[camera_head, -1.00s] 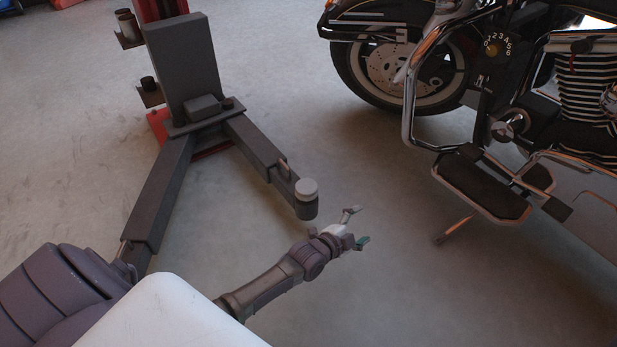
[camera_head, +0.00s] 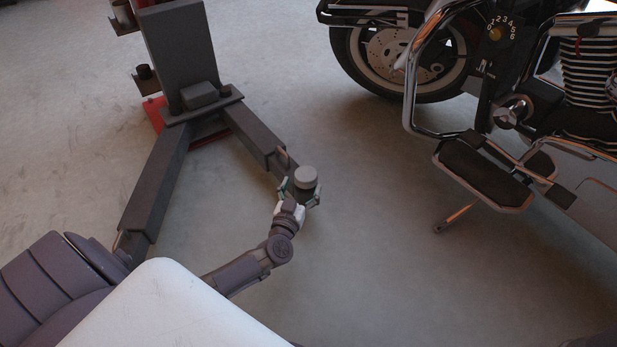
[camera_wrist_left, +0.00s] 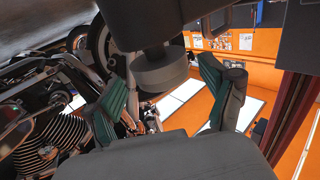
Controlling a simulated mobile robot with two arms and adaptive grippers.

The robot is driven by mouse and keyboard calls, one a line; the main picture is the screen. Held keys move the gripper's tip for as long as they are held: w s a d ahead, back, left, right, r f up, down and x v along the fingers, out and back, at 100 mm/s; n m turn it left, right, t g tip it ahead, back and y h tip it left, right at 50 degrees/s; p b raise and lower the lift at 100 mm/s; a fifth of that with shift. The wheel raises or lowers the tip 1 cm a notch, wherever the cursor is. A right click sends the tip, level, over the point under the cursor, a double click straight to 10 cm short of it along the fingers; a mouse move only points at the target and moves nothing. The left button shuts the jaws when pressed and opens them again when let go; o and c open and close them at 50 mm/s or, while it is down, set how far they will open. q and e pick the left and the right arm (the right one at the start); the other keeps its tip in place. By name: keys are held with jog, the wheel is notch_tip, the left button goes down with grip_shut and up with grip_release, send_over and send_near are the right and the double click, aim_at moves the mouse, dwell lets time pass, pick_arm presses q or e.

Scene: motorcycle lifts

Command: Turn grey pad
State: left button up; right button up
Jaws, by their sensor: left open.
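The grey pad (camera_head: 306,177) is a round, light grey disc on a darker cylinder at the end of the lift's right arm (camera_head: 258,139). My left gripper (camera_head: 301,192) is open at the pad, with one fingertip on each side of the pad's holder in the head view. In the left wrist view, the pad (camera_wrist_left: 160,73) shows as a grey cylinder between the two green-lined fingers of my gripper (camera_wrist_left: 168,85). Contact cannot be told. My right gripper is not in view.
The lift's post (camera_head: 180,52) and left arm (camera_head: 152,190) stand to the left. A motorcycle with a footboard (camera_head: 483,176) and front wheel (camera_head: 395,55) is at the right. Bare floor (camera_head: 390,250) lies between the pad and the motorcycle.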

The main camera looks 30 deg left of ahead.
aim_at(308, 171)
pick_arm(q)
jog(key=b+x, duration=0.2)
jog(key=x, duration=0.3)
jog(key=shift+f, duration=0.15)
jog(key=shift+b+x, duration=0.5)
jog(key=shift+x, duration=0.25)
jog(key=shift+r, duration=0.2)
